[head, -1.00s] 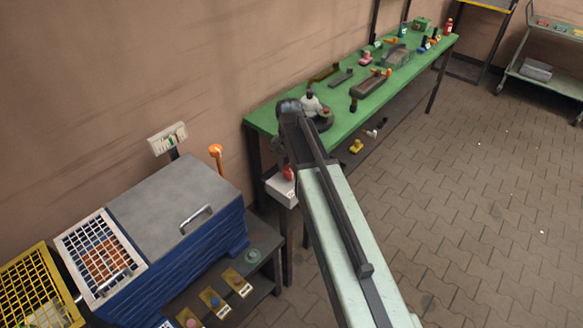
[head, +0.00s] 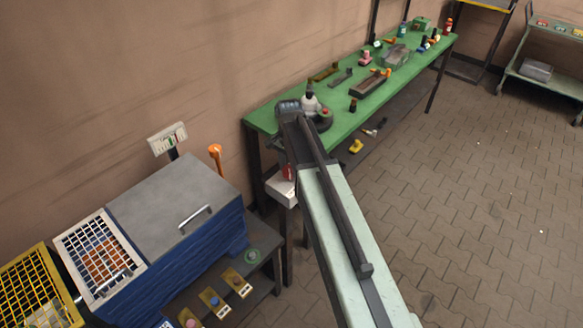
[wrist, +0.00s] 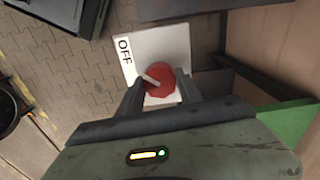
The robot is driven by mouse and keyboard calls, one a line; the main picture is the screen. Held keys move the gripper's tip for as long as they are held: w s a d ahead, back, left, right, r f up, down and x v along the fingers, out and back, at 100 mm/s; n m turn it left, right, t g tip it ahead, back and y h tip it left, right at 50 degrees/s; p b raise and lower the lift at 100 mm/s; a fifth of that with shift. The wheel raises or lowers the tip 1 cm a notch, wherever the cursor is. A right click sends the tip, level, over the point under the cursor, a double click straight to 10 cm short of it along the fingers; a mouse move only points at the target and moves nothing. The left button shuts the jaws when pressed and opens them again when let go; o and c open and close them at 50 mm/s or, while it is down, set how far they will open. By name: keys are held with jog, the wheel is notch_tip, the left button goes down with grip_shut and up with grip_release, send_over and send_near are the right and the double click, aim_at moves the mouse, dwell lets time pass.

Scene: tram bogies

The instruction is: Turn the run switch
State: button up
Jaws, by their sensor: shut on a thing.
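The run switch is a red knob (wrist: 162,82) with a pale bar across it, on a white box (wrist: 160,46). The box has a label reading "OFF" at its upper left in the wrist view. In the head view the white box (head: 281,191) stands at the near left end of the green bench, with the red knob (head: 289,172) partly hidden by my arm. My gripper (wrist: 165,88) has its two fingers either side of the knob and is shut on it. The pale bar lies tilted in the wrist view.
The green bench (head: 345,124) carries several tools and parts. A blue chest with a grey lid (head: 172,205) and handle stands to the left, with a low dark shelf holding knobs beside it. The paved floor (head: 470,190) at the right is clear.

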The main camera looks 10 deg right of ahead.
aim_at(289, 168)
jog(key=shift+w+a, duration=0.1)
jog(key=o, duration=1.4)
jog(key=shift+c, duration=0.2)
notch_tip(289, 168, up, 8)
jog(key=p, duration=0.8)
jog(key=shift+f, duration=0.15)
